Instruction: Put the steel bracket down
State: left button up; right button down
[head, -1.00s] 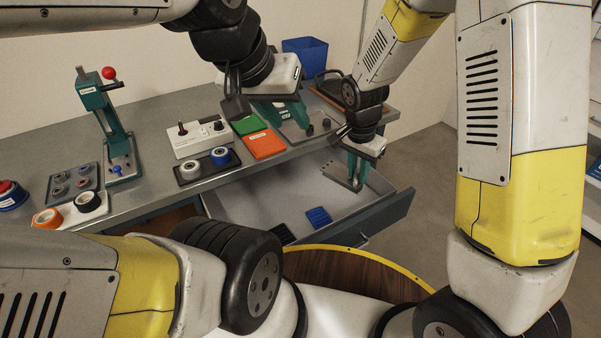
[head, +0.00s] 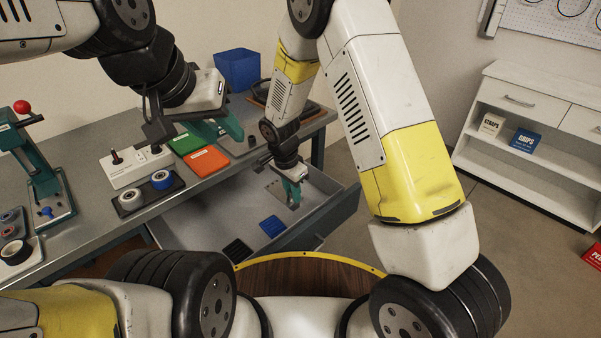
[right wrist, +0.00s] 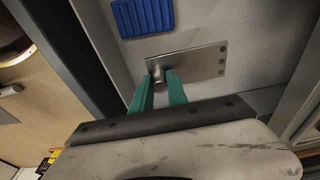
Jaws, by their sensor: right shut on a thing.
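The steel bracket (right wrist: 198,64) is a flat plate with several holes at one end and a round stub at the other. In the right wrist view the teal fingertips of my right gripper (right wrist: 160,84) are shut on the stub. In the head view my right gripper (head: 293,192) is inside the open drawer (head: 215,222), with the bracket (head: 277,188) low at its fingertips. I cannot tell whether the plate touches the drawer floor. My left gripper (head: 218,127) hangs over the workbench, its teal fingers apart and empty.
A blue ribbed pad (head: 272,226) and a black one (head: 237,250) lie in the drawer near the bracket. Green and orange pads (head: 206,160), tape rolls (head: 161,180) and a blue bin (head: 237,68) are on the workbench (head: 100,205). Drawer walls surround my right gripper.

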jog(key=shift+w+d+f, duration=0.6)
jog(key=shift+w+f, duration=0.05)
jog(key=shift+w, duration=0.2)
jog(key=shift+w+d+f, duration=0.65)
jog(key=shift+w+f, duration=0.05)
jog(key=shift+w, duration=0.2)
jog(key=shift+w+d+f, duration=0.6)
jog(key=shift+w+f, duration=0.05)
jog(key=shift+w, duration=0.2)
jog(key=c, duration=1.3)
grip_release()
jog(key=shift+f, duration=0.15)
